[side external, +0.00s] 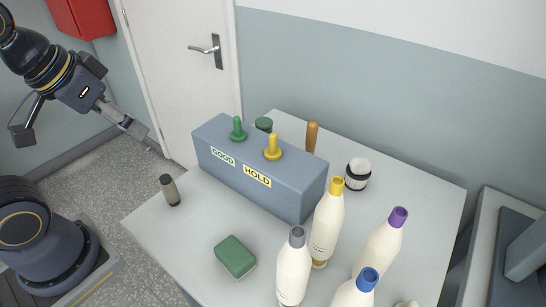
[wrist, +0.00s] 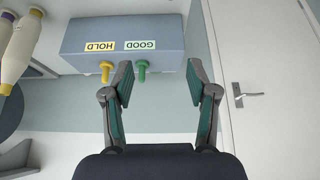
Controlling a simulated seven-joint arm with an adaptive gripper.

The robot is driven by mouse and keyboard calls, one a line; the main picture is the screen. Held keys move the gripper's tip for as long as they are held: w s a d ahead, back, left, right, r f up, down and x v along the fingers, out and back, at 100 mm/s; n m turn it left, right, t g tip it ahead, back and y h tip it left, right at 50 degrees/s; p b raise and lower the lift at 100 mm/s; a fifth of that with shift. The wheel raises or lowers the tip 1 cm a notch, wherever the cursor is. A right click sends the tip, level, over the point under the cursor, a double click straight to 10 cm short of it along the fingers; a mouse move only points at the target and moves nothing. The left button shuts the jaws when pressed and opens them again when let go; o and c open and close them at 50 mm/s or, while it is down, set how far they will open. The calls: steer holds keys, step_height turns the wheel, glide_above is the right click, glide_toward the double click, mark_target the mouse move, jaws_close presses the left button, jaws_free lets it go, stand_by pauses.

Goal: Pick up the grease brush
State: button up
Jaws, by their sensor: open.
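A brown wooden handle (side external: 312,136) stands up behind the blue-grey box (side external: 262,180) on the table. It looks like the grease brush, but the box hides its lower part and I cannot see bristles. It does not show in the wrist view. My gripper (side external: 137,132) is at the left in the side view, raised and away from the table, far from the handle. In the wrist view my gripper (wrist: 160,78) has its fingers spread with nothing between them.
The box carries a green GOOD peg (side external: 238,130) and a yellow HOLD peg (side external: 273,148). A green-lidded jar (side external: 264,124) and a white-topped jar (side external: 357,174) stand behind it. Several white bobbins (side external: 327,222), a green block (side external: 235,257) and a grey cylinder (side external: 170,190) stand in front.

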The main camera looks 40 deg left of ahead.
steer(key=w+r+n+t, duration=0.1)
steer(key=w+r+n, duration=0.2)
steer(key=w+r, duration=0.7)
steer(key=m+g, duration=0.2)
glide_above(312, 124)
steer(key=s, duration=0.6)
step_height(312, 124, down, 11)
steer(key=x, duration=1)
steer(key=shift+w+f, duration=0.3)
steer(key=x, duration=0.5)
steer(key=shift+w+f, duration=0.1)
steer(key=shift+f, duration=0.2)
steer(key=shift+c, duration=0.2)
